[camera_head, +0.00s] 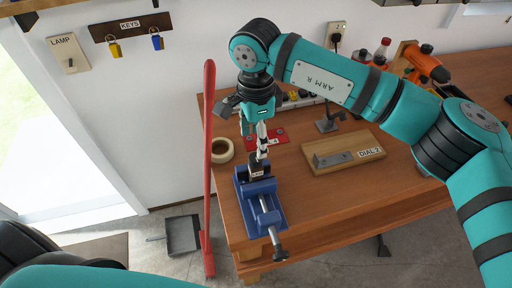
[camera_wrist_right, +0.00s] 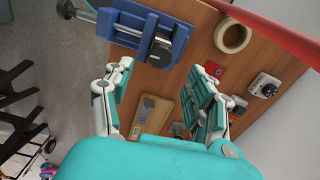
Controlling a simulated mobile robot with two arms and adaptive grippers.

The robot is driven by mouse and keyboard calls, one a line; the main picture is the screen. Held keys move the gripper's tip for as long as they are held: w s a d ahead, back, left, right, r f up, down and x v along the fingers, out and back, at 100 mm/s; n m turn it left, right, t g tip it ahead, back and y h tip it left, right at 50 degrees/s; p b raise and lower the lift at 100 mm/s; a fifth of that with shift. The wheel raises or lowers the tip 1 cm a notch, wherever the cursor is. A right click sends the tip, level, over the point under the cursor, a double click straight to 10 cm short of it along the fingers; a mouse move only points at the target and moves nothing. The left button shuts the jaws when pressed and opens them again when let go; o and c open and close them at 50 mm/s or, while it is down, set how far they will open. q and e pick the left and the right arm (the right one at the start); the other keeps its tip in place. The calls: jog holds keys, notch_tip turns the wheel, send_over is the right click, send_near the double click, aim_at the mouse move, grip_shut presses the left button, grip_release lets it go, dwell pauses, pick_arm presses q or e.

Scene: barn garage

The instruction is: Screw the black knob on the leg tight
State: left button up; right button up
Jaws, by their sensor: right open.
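A blue vise (camera_head: 242,190) is at the left front of the wooden workbench, and it also shows at the top of the right wrist view (camera_wrist_right: 118,25). A dark round-topped piece, apparently the black knob (camera_wrist_right: 160,50), sits at its jaws; it shows as a small dark shape in the head view (camera_head: 256,171). I cannot make out the leg separately. My right gripper (camera_head: 256,142) is above the vise, pointing down. In the right wrist view its fingers (camera_wrist_right: 164,74) are spread and empty, with the knob beyond the tips. My left gripper is out of view.
A tape roll (camera_head: 222,151) and a red plate (camera_head: 278,138) lie behind the vise. A red pole (camera_head: 208,165) stands at the bench's left edge.

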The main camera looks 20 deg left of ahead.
aim_at(256, 157)
notch_tip(256, 157, down, 6)
jog(key=shift+f+p, duration=0.2)
jog(key=shift+p, duration=0.8)
jog(key=c, duration=1.1)
jog(key=shift+c, duration=0.3)
